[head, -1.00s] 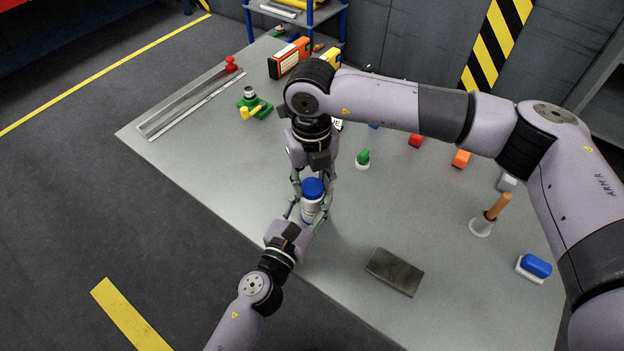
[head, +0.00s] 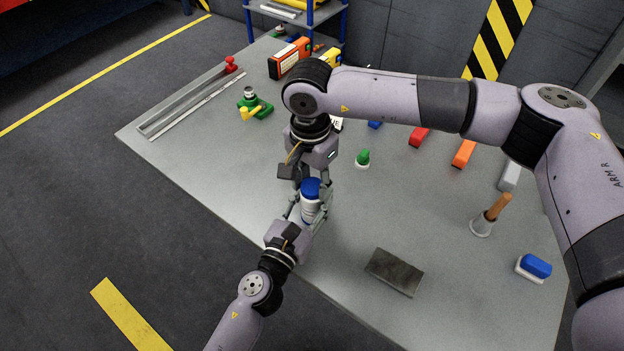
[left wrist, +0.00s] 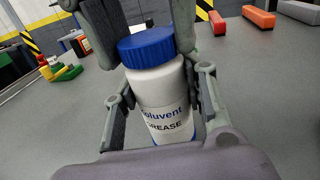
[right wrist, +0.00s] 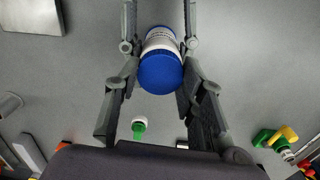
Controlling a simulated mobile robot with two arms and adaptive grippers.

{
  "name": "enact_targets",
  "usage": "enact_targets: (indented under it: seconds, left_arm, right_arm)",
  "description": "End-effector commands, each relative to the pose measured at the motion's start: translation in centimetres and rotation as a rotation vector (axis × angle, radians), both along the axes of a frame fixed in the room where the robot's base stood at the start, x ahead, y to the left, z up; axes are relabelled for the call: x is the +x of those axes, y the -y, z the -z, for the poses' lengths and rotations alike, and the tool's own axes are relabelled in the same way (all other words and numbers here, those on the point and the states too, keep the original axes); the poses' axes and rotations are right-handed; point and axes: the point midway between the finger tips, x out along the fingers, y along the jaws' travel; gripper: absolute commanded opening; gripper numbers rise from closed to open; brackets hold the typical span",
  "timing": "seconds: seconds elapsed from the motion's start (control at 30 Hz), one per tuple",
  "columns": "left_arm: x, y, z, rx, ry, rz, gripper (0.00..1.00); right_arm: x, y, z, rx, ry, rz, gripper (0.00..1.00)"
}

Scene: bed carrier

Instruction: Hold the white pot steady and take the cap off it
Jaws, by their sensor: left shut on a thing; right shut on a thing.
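The white pot (head: 309,211) stands upright near the table's front left edge; its label partly reads "GREASE" in the left wrist view (left wrist: 165,100). Its blue cap (head: 311,187) sits on top, and I see no gap under it in the left wrist view. My left gripper (head: 306,214) is shut on the pot's white body from the front. My right gripper (head: 313,181) comes from above and is shut on the cap, with a finger at each side of the cap (right wrist: 160,74) in the right wrist view.
A dark flat plate (head: 394,271), a grey holder with a wooden handle (head: 483,226) and a blue-and-white block (head: 534,267) lie to the right. A green knob (head: 362,159) stands behind the pot. A green-and-yellow piece (head: 254,106) and a long rail (head: 190,103) are at the left.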

Motion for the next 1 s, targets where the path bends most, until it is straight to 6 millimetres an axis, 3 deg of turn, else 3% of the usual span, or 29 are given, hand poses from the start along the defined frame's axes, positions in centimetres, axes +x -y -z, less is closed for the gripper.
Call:
enact_targets:
  seconds: [0.07, 0.67, 1.0]
  left_arm:
    - [0.02, -0.12, 0.13, 0.0, -0.003, -0.003, 0.0]
    - [-0.01, -0.07, 0.13, 0.001, -0.003, -0.001, 0.0]
    - [-0.02, -0.05, 0.13, 0.001, -0.003, -0.001, 0.0]
  right_arm:
    - [0.01, 0.05, 0.02, -0.002, 0.0, -0.059, 0.03]
    - [0.01, 0.05, 0.0, -0.002, 0.0, -0.051, 0.03]
    - [0.06, 0.03, -0.95, -0.001, 0.001, -0.05, 0.03]
